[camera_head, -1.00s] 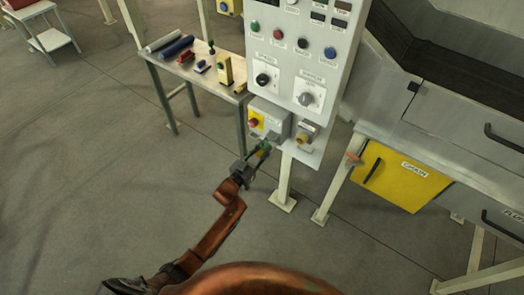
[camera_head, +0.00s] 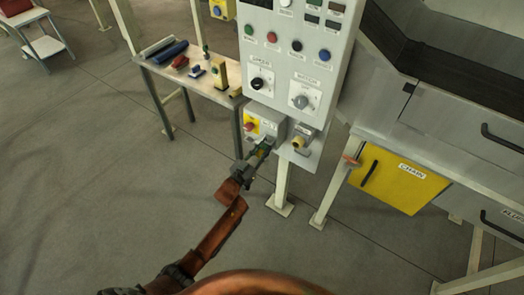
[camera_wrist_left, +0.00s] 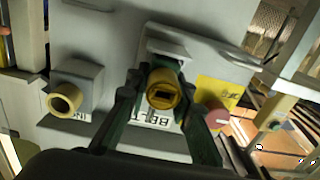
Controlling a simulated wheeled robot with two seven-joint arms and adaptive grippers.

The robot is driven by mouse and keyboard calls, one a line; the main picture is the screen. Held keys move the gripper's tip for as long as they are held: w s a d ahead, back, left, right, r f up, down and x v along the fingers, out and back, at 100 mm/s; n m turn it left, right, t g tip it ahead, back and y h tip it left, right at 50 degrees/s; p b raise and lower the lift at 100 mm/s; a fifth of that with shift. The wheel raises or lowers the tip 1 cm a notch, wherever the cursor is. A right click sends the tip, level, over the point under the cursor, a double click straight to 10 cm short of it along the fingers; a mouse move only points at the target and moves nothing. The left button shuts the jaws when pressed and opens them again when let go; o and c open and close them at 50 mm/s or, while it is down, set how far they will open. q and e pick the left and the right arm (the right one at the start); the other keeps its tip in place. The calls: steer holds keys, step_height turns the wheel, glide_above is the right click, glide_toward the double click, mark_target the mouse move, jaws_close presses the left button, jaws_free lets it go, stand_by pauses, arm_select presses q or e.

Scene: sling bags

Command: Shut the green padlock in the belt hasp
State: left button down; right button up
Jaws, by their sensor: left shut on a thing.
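My left gripper (camera_head: 250,162) is shut on the green padlock (camera_head: 261,151), up against the front of the grey box under the control panel. In the left wrist view the padlock's brass end with a dark slot (camera_wrist_left: 163,89) faces the camera, between the two fingers of the gripper (camera_wrist_left: 162,105). Behind it are a grey projecting part (camera_wrist_left: 168,48) and a partly covered label reading BELT (camera_wrist_left: 157,118). The padlock's shackle and its fit in the hasp are hidden. My right gripper is not in view.
A red knob on a yellow plate (camera_head: 250,126) sits close to the left of the padlock. A brass-coloured round fitting (camera_head: 298,143) projects to its right, also seen in the wrist view (camera_wrist_left: 64,98). A side table (camera_head: 160,66) with tools stands left. The floor in front is clear.

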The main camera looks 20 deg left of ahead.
arm_select(q)
steer(key=shift+w+d, duration=0.1)
steer(key=shift+w, duration=0.15)
steer(key=shift+w+d, duration=0.1)
steer(key=shift+w, duration=0.2)
steer(key=shift+f, duration=0.1)
stand_by(0.5)
steer(key=c, duration=1.6)
jaws_free()
steer(key=shift+o, duration=0.4)
steer(key=shift+f, duration=0.1)
steer(key=o, duration=0.6)
steer(key=shift+c, duration=0.2)
